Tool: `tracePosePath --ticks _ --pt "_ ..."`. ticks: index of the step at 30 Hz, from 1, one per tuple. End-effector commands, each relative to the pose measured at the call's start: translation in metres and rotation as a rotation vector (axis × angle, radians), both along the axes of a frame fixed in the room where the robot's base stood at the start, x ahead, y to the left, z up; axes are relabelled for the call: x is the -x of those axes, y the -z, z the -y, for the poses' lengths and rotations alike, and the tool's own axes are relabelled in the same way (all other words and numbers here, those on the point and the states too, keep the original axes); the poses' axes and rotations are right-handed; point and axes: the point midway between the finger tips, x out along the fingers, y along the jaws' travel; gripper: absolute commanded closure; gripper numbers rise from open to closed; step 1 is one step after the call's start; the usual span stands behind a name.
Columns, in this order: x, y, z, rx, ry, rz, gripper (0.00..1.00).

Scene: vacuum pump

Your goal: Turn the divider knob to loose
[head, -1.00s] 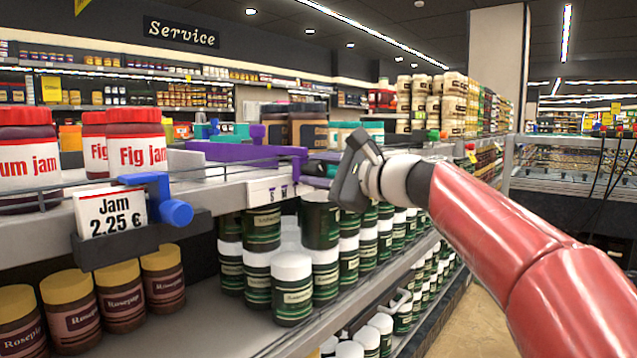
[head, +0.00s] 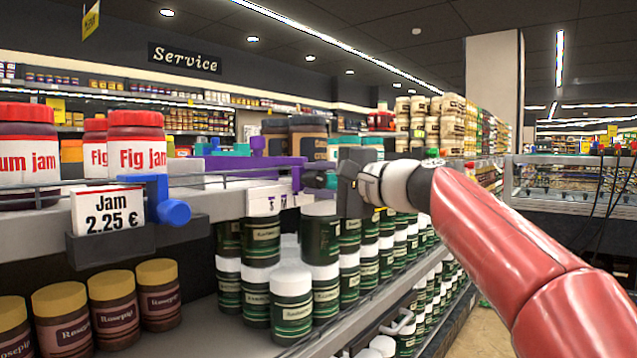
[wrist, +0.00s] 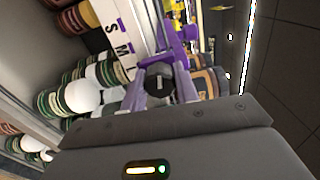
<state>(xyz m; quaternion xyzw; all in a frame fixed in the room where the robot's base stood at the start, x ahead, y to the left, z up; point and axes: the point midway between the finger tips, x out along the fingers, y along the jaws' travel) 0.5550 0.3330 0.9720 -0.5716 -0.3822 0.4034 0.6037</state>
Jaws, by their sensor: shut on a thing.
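A purple divider (head: 250,163) lies along the shelf edge in the head view. Its front end meets my gripper (head: 322,180), which is level with the shelf edge. In the wrist view, a round dark knob (wrist: 160,82) with a short pale mark sits between the two fingers of my gripper (wrist: 160,92). The gripper is shut on this knob. A white strip (wrist: 116,35) with the letters S, M and L shows beside the divider. The knob itself is hardly visible in the head view, and I cannot tell its setting.
A blue divider with a blue knob (head: 174,211) stands by the jam price card (head: 107,212) at left. Jam jars (head: 136,150) stand on the upper shelf. Dark green, white-lidded jars (head: 291,305) fill the shelf below my gripper. The aisle floor (head: 487,330) at right is clear.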

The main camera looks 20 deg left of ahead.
Motion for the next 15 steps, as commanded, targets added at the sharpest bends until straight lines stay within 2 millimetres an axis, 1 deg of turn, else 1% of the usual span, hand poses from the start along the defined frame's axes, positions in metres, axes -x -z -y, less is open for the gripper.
tracePosePath --ticks 10,11,15 --pt "-0.0008 0.0011 0.0003 0.002 0.001 0.000 0.93" --pt "-0.0008 0.0011 0.0003 0.002 0.001 0.000 0.69" --pt "-0.0006 0.0009 0.0002 0.002 0.001 0.000 0.50"
